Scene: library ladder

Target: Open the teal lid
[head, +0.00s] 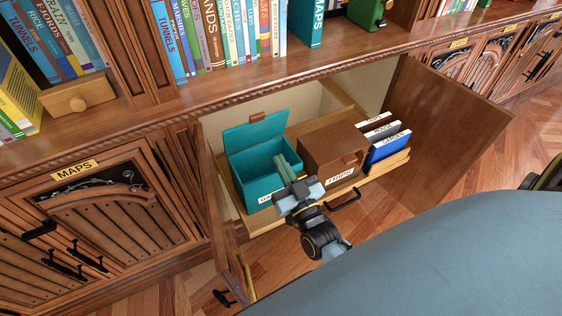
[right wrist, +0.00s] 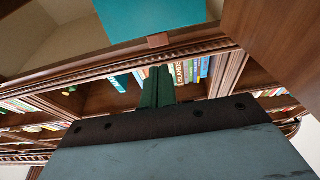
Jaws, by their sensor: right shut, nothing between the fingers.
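The teal box (head: 264,181) stands on a pulled-out wooden shelf in the open cabinet. Its teal lid (head: 254,133) stands raised at the back of the box, tilted up, with a small brown tab (head: 257,118) on its top edge. The lid also shows at the top of the right wrist view (right wrist: 150,16), with its tab (right wrist: 158,40) below. My right gripper (head: 281,163) is shut and empty, its fingers over the box's front right part, apart from the lid. The right wrist view shows its fingers (right wrist: 157,87) pressed together. My left gripper is not in view.
A brown box (head: 328,150) with a white label stands right of the teal box, then several upright books (head: 388,146). The cabinet door (head: 446,118) stands open at the right, another (head: 221,215) at the left. Bookshelves run above; wooden floor (head: 285,262) lies in front.

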